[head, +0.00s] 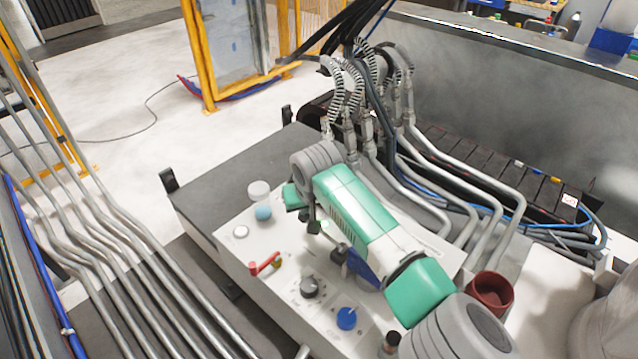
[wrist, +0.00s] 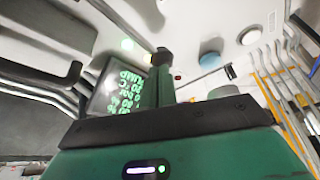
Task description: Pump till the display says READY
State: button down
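The display (wrist: 112,92) shows in the wrist view with green text, turned in the picture. One line seems to read PUMP, and figures with °C and bar are partly legible; I see no READY. The white control panel (head: 228,258) lies under my arm in the head view. It carries a red lever (head: 265,264), a black knob (head: 311,286), a blue knob (head: 347,318) and a white button (head: 240,232). Which control pumps is unclear. My gripper (head: 312,222) is low over the panel; its dark tip (wrist: 160,57) shows, but not whether the fingers are apart.
A dark red cup (head: 491,292) is at the right. Pipes and hoses (head: 370,100) rise behind my arm. Grey pipes (head: 120,250) run along the left.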

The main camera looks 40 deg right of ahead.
jog(key=shift+f, duration=1)
notch_tip(320, 180, up, 5)
jog(key=p, duration=0.5)
jog(key=shift+f, duration=0.1)
jog(key=shift+f+b, duration=1.25)
jog(key=shift+f, duration=1.1)
jog(key=shift+r+p, duration=2.4)
notch_tip(320, 180, up, 6)
jog(key=p, duration=0.5)
jog(key=shift+p, duration=0.3)
